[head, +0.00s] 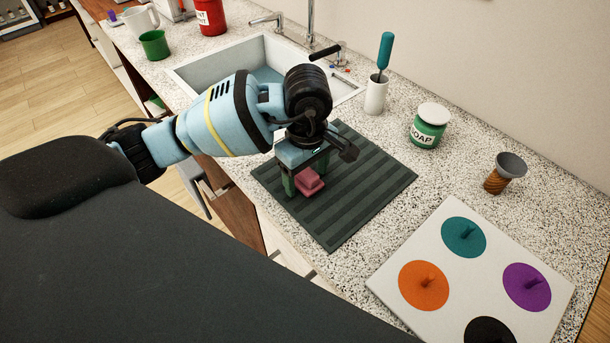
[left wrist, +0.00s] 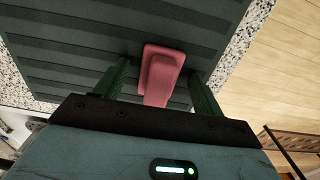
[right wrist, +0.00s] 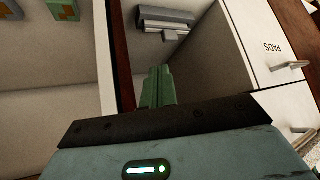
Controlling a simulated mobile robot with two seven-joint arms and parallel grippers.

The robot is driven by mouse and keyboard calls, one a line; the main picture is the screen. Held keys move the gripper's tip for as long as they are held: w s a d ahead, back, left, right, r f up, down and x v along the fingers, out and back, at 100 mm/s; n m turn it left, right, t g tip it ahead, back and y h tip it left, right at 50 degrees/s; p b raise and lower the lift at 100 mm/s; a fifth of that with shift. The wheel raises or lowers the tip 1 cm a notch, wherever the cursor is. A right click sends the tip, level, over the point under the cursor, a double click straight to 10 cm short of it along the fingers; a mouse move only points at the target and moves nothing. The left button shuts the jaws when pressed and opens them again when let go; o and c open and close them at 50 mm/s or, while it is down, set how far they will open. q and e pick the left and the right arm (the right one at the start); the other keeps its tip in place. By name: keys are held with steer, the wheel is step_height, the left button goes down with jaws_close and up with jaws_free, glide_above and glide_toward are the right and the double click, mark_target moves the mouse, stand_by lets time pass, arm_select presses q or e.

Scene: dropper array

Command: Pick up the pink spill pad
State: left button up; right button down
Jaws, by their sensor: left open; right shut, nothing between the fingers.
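The pink spill pad (head: 308,181) lies on the dark ribbed mat (head: 345,215) on the counter, with a raised block on its top. My left gripper (head: 305,180) is above the mat with its fingers pointing down around the pad. In the left wrist view the pad (left wrist: 160,72) sits between the two open green fingers (left wrist: 160,85), with a gap at each side. My right gripper (right wrist: 158,85) is shut and empty, down by the cabinet fronts. It is not visible in the head view.
A white board (head: 385,283) with coloured discs lies right of the mat. A soap jar (head: 428,126), a white holder (head: 376,95) with a teal-handled tool and the sink (head: 200,75) are behind. A drawer labelled PADS (right wrist: 275,60) shows in the right wrist view.

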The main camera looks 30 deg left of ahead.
mark_target(304, 174)
arm_select(q)
steer(key=c, duration=1.1)
steer(key=shift+c, duration=0.2)
arm_select(e)
steer(key=shift+d, duration=0.1)
arm_select(q)
steer(key=shift+r, duration=0.15)
